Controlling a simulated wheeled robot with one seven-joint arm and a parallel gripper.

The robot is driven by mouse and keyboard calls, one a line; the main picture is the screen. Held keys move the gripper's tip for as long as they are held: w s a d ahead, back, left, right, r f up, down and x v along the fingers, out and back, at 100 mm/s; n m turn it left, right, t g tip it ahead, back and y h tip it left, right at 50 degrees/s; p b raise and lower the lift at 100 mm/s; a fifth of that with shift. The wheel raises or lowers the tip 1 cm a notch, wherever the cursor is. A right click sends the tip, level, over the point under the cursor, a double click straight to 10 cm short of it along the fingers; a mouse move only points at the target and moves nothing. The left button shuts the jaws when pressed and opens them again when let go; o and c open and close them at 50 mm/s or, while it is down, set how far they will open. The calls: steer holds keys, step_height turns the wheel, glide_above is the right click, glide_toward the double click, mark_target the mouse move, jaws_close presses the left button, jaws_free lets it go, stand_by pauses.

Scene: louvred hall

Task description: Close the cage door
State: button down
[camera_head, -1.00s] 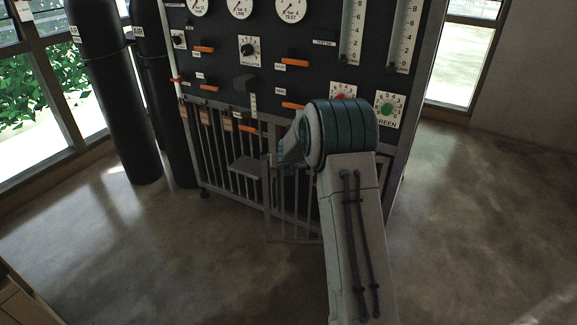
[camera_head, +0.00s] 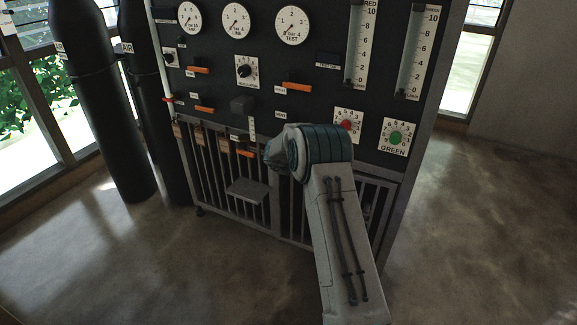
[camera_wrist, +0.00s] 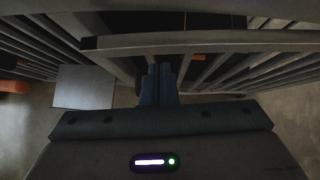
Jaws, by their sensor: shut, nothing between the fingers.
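The cage (camera_head: 225,178) is the barred lower part of the dark panel stand. Its barred door (camera_head: 292,218) is on the right half, partly hidden behind my arm. In the wrist view the door's top rail (camera_wrist: 215,42) crosses just beyond my gripper (camera_wrist: 160,70), with bars running below it. The door lies near the cage front; I cannot tell whether it is flush. My gripper is shut and empty, its fingertips close to the rail; contact is unclear. In the head view my arm hides the fingers.
Orange handles (camera_head: 297,86), gauges and knobs cover the panel (camera_head: 215,60). Dark cylinders (camera_head: 100,110) stand left. The floor in front is clear.

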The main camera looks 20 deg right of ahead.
steer(key=shift+w+d, duration=0.35)
steer(key=shift+w, duration=0.1)
